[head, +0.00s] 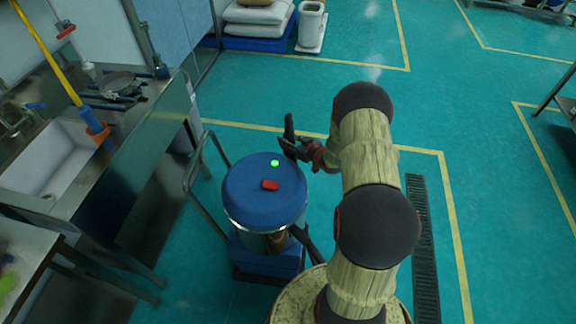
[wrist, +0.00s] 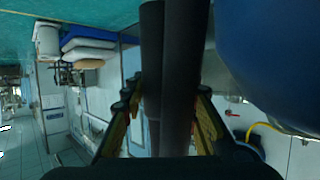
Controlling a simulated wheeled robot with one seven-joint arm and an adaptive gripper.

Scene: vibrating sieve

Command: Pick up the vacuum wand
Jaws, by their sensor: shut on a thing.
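The vacuum wand (head: 289,128) is a dark tube standing roughly upright just behind the blue-topped vacuum (head: 245,205) in the head view. My gripper (head: 292,148) is shut on it beside the vacuum's far right rim. In the wrist view, the wand (wrist: 178,50) runs up between the two fingers of my gripper (wrist: 163,105), showing as two dark lengths side by side. The wand's lower part is hidden. The vacuum's blue lid has a green button (head: 275,163) and a red switch (head: 270,185). The lid's edge (wrist: 270,60) fills the wrist view's right side.
The vacuum has a metal handle frame (head: 190,180) on its left. A sink counter (head: 150,130) with tools stands at the left. White sacks (head: 255,14) lie on a blue pallet at the back. Green floor with yellow lines is open behind and right.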

